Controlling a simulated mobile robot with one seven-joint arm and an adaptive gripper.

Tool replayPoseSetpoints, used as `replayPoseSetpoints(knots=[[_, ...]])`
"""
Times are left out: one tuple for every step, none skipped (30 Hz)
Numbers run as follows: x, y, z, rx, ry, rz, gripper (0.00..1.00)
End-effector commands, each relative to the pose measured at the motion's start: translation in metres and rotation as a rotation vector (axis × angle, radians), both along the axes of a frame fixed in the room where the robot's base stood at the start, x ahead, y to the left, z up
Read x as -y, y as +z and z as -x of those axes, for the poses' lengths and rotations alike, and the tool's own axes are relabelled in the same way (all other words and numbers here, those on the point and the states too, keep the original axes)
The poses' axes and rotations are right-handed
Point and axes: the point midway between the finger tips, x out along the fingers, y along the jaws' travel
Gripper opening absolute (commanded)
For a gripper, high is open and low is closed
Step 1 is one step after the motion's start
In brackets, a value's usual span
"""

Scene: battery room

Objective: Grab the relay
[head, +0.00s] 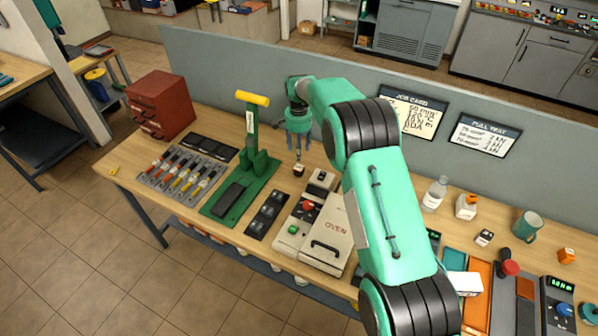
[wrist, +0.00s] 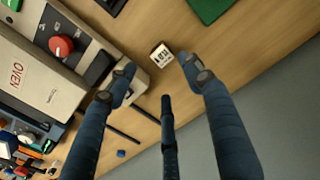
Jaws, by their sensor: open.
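A small dark block with a white labelled face, which looks like the relay (wrist: 161,56), lies on the wooden bench. It also shows in the head view (head: 299,170), just behind the oven unit. Its print is too small to read surely. My gripper (wrist: 160,74) is open and empty, pointing down. Its blue fingers are spread, and the block shows between and slightly beyond the fingertips in the wrist view. In the head view my gripper (head: 298,150) hangs just above the block, apart from it.
A green lever press (head: 250,165) is to the left. A grey partition (head: 230,80) runs along the back. Bare bench lies around the block.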

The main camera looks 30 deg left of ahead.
Motion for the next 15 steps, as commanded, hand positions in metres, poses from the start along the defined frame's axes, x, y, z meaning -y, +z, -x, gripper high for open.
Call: replayPoseSetpoints(knots=[[0.000,-0.003,0.000,-0.001,0.000,0.001,0.51],[0.000,-0.006,0.000,-0.001,0.000,0.001,0.51],[0.000,-0.009,0.000,-0.001,0.000,0.001,0.51],[0.000,-0.012,0.000,-0.001,0.000,0.001,0.51],[0.000,-0.016,0.000,-0.002,0.000,0.002,0.51],[0.001,-0.021,0.001,-0.002,0.000,0.002,0.51],[0.001,-0.025,0.001,-0.002,0.000,0.002,0.51],[0.001,-0.030,0.001,-0.002,0.000,0.002,0.51],[0.000,-0.036,0.000,-0.002,0.000,0.002,0.51],[0.000,-0.040,0.000,-0.002,0.000,0.001,0.51],[0.001,-0.045,0.001,-0.002,0.000,0.002,0.51],[0.001,-0.052,0.001,-0.002,0.000,0.002,0.51],[0.001,-0.056,0.001,-0.002,0.000,0.002,0.51],[0.001,-0.060,0.001,-0.002,0.000,0.002,0.51],[0.000,-0.065,0.000,-0.001,0.000,0.001,0.51]])
